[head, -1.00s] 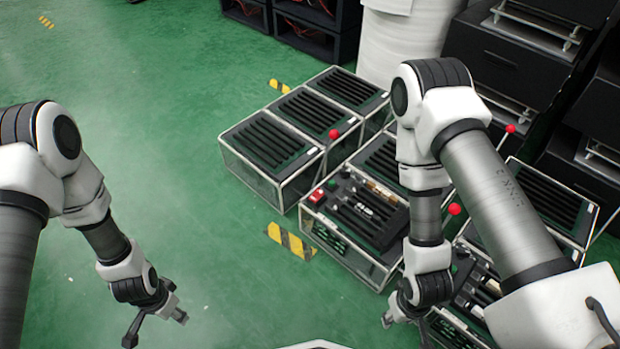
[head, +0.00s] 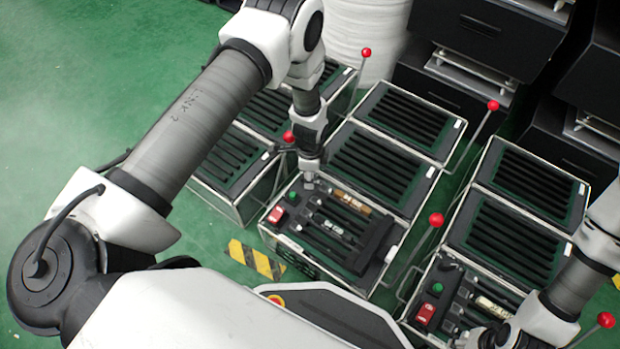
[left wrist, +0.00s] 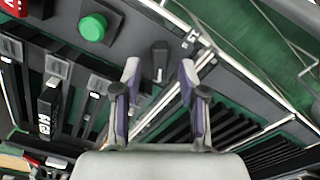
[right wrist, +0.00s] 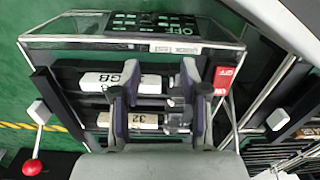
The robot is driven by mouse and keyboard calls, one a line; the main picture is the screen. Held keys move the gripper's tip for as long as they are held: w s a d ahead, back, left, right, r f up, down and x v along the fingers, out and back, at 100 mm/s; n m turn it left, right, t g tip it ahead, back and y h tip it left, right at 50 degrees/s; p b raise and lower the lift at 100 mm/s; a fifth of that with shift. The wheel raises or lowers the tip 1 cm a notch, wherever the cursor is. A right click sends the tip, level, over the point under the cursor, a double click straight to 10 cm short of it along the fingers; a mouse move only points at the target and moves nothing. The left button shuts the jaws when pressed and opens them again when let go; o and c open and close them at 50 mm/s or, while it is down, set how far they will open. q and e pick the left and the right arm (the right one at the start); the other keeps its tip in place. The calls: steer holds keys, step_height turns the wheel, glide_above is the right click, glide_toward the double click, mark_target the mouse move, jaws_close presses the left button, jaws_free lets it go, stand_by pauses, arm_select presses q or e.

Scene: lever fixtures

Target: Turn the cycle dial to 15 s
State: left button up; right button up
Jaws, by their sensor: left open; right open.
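A small black knob, seemingly the cycle dial (left wrist: 160,58), shows in the left wrist view on the dark panel beside a green button (left wrist: 93,27). My left gripper (left wrist: 158,75) is open, with one finger on each side of the knob's line and the knob just beyond the tips; contact cannot be told. In the head view my left gripper (head: 309,176) is over the far edge of the middle console (head: 385,250) and hides the knob. My right gripper (right wrist: 160,75) is open above the right console's breaker rows (right wrist: 110,82).
A red switch (head: 277,214) and a green button (head: 293,196) sit on the middle console's near-left corner. Red-knobbed levers (head: 436,220) stand upright beside the consoles. Vented boxes (head: 378,170) lie behind. Green floor (head: 60,120) is free at left.

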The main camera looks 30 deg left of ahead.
arm_select(q)
steer(key=shift+f, duration=0.35)
arm_select(e)
steer(key=shift+f, duration=0.2)
arm_select(q)
steer(key=shift+r, duration=0.1)
arm_select(e)
steer(key=shift+r, duration=0.1)
arm_select(q)
jaws_close()
